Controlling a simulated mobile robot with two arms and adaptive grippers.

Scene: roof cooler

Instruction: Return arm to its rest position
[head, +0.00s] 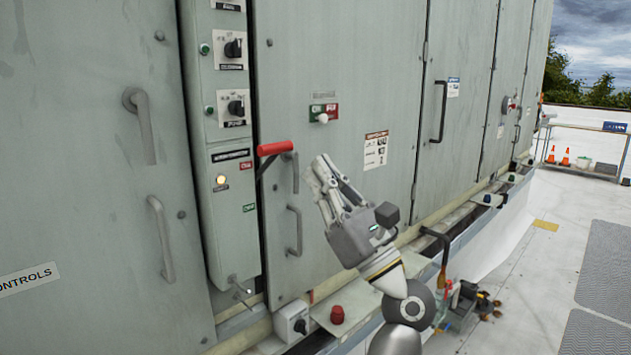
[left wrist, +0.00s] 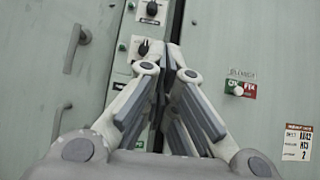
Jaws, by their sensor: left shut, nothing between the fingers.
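My left gripper (head: 322,172) is in front of the grey cooler door (head: 345,60), just right of a lever with a red handle (head: 275,148). Its fingers point up and are shut with nothing between them. In the left wrist view the closed fingers (left wrist: 172,60) rise in the middle and cover part of the control panel behind. The gripper looks apart from the red handle. My left arm runs down toward the bottom of the head view. My right gripper is in neither view.
A narrow control panel (head: 232,180) with knobs and a lit lamp stands left of the lever. Grey door handles (head: 294,232) stick out nearby. A ledge with a red knob (head: 337,315) runs below. Open roof floor (head: 545,290) lies right, with a cart (head: 590,150) at the back.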

